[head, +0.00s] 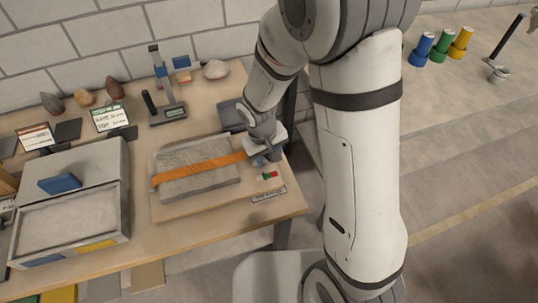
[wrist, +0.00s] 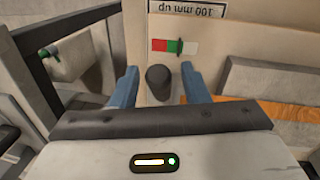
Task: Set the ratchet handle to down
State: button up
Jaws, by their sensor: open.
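In the wrist view a dark round knob (wrist: 158,80), which appears to be the ratchet handle, stands on the pale board between my fingers. My gripper (wrist: 158,84) is open, with one blue finger on each side of the knob; I cannot tell whether either touches it. In the head view my gripper (head: 267,158) is at the right end of the orange strap (head: 200,168); the knob is hidden there. The strap lies across a grey slab (head: 210,183).
A "100 mm up" label (wrist: 187,8) lies beyond the strip. A sand-filled tray box (head: 70,222) with a blue block stands left of the board. A small stand (head: 166,105), rocks and cards are at the back. The table's right edge is near my gripper.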

grip_shut()
dwell(0.4)
